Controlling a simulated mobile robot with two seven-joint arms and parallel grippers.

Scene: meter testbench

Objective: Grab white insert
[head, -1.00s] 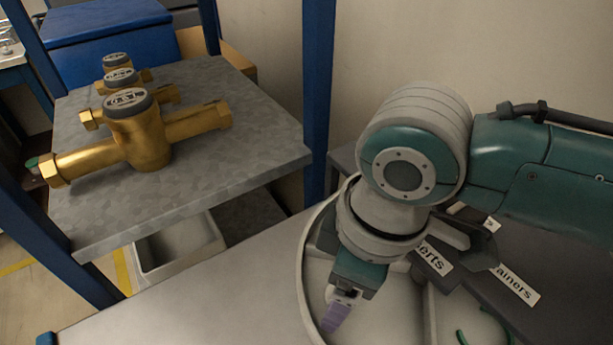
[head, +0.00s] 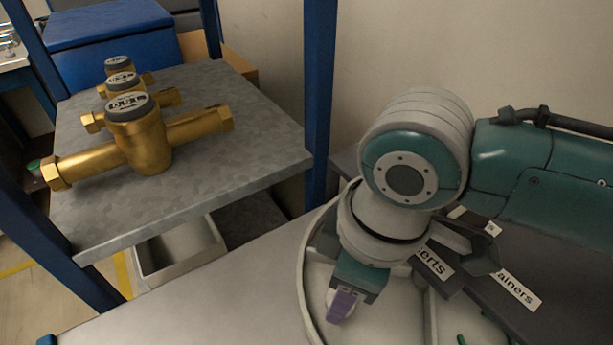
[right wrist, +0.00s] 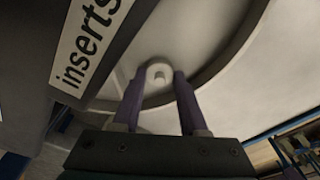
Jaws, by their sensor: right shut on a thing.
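The white insert (right wrist: 158,71) is a small round piece with a hole, seen between the purple fingertips in the right wrist view. My right gripper (head: 341,305) is down inside the round pale tray (head: 306,290), and its fingers are shut on the insert. In the head view the insert is mostly hidden by the fingers; a small white edge shows beside them. In the right wrist view the tray's curved wall lies behind the insert. My left gripper is not in view.
An "inserts" label (right wrist: 92,40) marks the tray section; another label ending in "ainers" (head: 516,290) is to its right. Several brass meters (head: 143,140) stand on the grey shelf (head: 220,170) at left. A blue post (head: 318,100) rises between shelf and tray. The bench left of the tray is clear.

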